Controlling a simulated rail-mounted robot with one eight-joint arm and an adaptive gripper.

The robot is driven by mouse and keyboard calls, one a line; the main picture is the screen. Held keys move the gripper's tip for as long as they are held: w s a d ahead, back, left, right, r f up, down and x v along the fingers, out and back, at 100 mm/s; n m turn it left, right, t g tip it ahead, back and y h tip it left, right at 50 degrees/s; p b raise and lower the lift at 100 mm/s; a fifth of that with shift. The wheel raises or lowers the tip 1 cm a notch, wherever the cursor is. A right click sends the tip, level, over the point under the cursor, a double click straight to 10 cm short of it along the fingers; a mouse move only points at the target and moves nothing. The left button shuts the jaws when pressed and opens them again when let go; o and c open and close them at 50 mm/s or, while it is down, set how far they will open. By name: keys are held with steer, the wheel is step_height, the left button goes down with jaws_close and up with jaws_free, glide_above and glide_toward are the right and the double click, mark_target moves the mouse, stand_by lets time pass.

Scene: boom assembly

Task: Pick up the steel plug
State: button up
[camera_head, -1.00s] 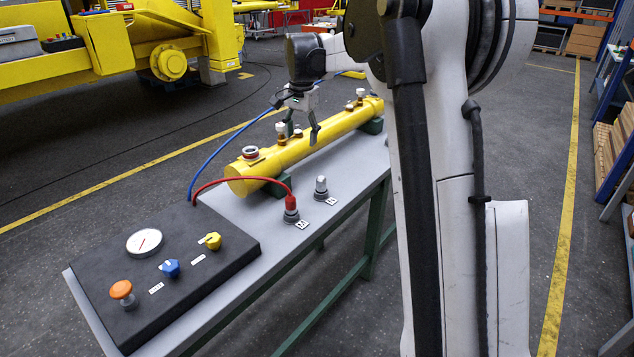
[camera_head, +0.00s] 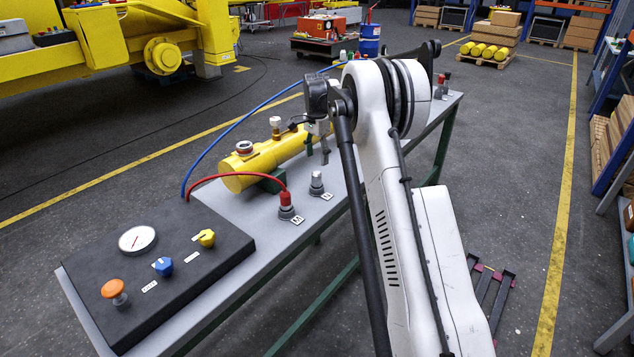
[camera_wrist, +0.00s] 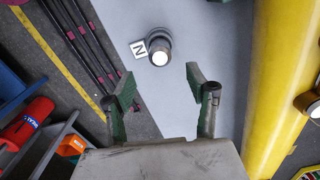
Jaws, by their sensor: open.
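The steel plug (camera_head: 316,180) stands upright as a small silver-capped piece on a dark collar on the grey bench, beside a small white label. In the wrist view the plug (camera_wrist: 159,50) shows its bright round top, just beyond the gap between the fingertips. My gripper (camera_head: 317,157) hangs just above and behind the plug in the head view. My gripper's fingers (camera_wrist: 158,75) are spread wide, with nothing between them. The exact height gap to the plug is hard to tell.
A yellow cylinder (camera_head: 240,180) lies on the bench alongside, close to the gripper. A red hose connector (camera_head: 286,202) stands left of the plug. The black control panel (camera_head: 165,310) fills the bench's near end. Blue and red hoses run to the cylinder and panel.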

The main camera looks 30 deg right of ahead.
mark_target(316, 172)
step_height(316, 172, down, 9)
steer(key=shift+a+f, duration=0.1)
stand_by(0.5)
steer(key=shift+c, duration=0.2)
jaws_close()
